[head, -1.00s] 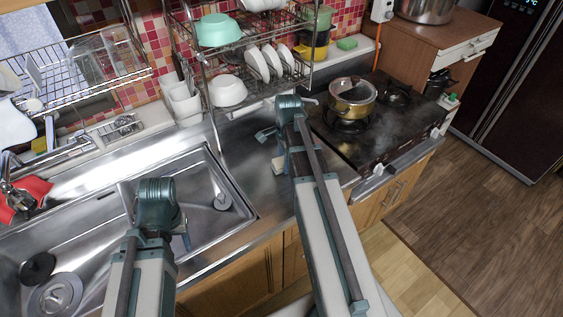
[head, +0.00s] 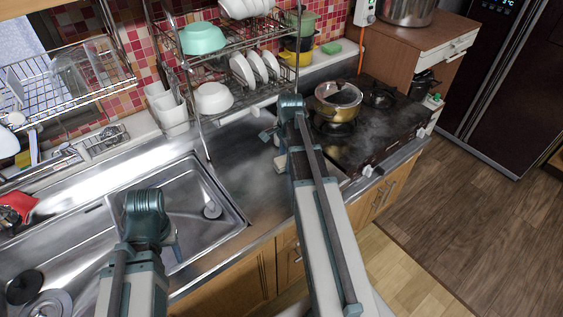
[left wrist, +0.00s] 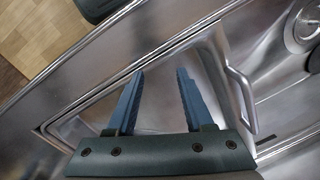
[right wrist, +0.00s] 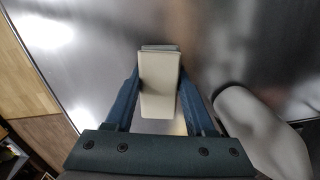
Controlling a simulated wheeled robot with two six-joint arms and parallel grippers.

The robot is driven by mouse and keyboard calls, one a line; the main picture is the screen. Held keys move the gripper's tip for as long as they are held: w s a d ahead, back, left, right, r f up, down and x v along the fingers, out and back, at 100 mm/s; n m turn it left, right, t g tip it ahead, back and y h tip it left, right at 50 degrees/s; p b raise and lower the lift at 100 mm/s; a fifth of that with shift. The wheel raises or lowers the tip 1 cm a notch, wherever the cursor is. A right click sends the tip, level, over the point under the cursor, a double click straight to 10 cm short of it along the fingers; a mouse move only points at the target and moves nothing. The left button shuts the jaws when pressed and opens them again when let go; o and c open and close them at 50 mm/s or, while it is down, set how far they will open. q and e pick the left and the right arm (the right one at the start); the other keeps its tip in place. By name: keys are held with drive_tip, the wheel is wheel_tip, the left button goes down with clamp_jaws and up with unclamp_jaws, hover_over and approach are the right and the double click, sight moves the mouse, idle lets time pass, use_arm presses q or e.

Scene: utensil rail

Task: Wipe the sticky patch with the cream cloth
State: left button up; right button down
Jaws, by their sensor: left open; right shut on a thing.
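The cream cloth (right wrist: 160,85) shows in the right wrist view as a folded pale block between the fingers of my right gripper (right wrist: 162,102), which is shut on it. In the head view the right gripper (head: 274,142) is low over the steel counter between sink and stove, partly hidden by my arm. I cannot tell whether the cloth touches the counter. No sticky patch can be made out on the visible steel. My left gripper (left wrist: 160,92) is open and empty above the sink; it also shows in the head view (head: 176,246).
The stove (head: 370,125) with a gold pot (head: 336,101) stands right of the right gripper. A dish rack (head: 203,130) with bowls and plates rises behind it. The sink (head: 200,195) lies to the left. Bare counter (head: 245,165) lies between.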

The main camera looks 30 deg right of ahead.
sight(262, 180)
drive_tip(key=shift+w+d, duration=0.2)
drive_tip(key=shift+d, duration=1.2)
drive_tip(key=shift+r, duration=0.1)
drive_tip(key=shift+s+a, duration=0.2)
drive_tip(key=shift+a, duration=1.5)
drive_tip(key=shift+s+a, duration=0.15)
drive_tip(key=shift+a, duration=1.1)
drive_tip(key=shift+s+a, duration=0.1)
drive_tip(key=shift+a, duration=1.1)
drive_tip(key=shift+a, duration=0.1)
drive_tip(key=shift+s+a+f, duration=0.1)
drive_tip(key=shift+s+a, duration=0.05)
drive_tip(key=shift+a, duration=0.8)
drive_tip(key=shift+s+a+f, duration=0.1)
drive_tip(key=shift+s+a, duration=0.05)
drive_tip(key=shift+a, duration=0.8)
